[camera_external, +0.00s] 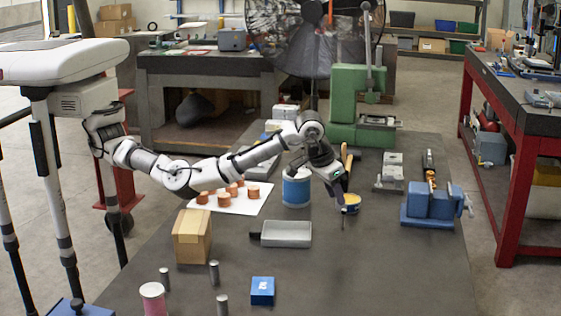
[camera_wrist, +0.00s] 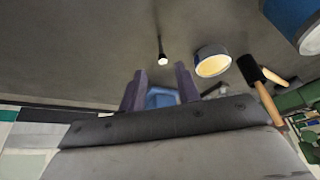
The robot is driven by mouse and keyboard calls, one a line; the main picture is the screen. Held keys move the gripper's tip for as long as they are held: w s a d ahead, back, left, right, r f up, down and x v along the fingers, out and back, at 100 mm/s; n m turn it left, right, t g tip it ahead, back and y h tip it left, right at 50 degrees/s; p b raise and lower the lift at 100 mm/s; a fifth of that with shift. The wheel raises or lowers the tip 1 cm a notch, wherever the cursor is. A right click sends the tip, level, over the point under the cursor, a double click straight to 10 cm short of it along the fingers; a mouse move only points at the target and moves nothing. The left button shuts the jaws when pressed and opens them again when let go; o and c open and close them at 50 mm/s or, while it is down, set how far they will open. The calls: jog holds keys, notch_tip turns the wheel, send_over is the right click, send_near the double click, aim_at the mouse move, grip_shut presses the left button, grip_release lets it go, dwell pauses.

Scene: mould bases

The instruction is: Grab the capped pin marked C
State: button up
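Several grey metal pins stand upright at the front left of the dark table in the external view: one by the box (camera_external: 164,279), one to its right (camera_external: 214,273) and one nearer the front (camera_external: 222,305). No letter C is readable on any of them. My gripper (camera_external: 341,205) points down over the middle of the table, well away to their right and farther back. In the wrist view its two fingers (camera_wrist: 161,88) stand apart with nothing held between them. A thin dark item with a pale end (camera_wrist: 163,54) shows beyond the fingers; I cannot tell what it is.
A yellow-and-blue cup-like item (camera_external: 352,204) is close beside my gripper. The table's front right is clear.

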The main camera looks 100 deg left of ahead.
aim_at(344, 210)
jog(key=p+x, duration=0.1)
jog(key=x, duration=0.1)
jog(key=p+x, duration=0.1)
jog(key=x, duration=0.3)
jog(key=shift+w+a+f+p, duration=0.15)
jog(key=shift+w+a+p, duration=0.2)
jog(key=shift+a+p, duration=0.1)
jog(key=shift+w+a+f, duration=0.1)
jog(key=shift+w+f, duration=0.05)
jog(key=shift+f, duration=0.35)
grip_shut()
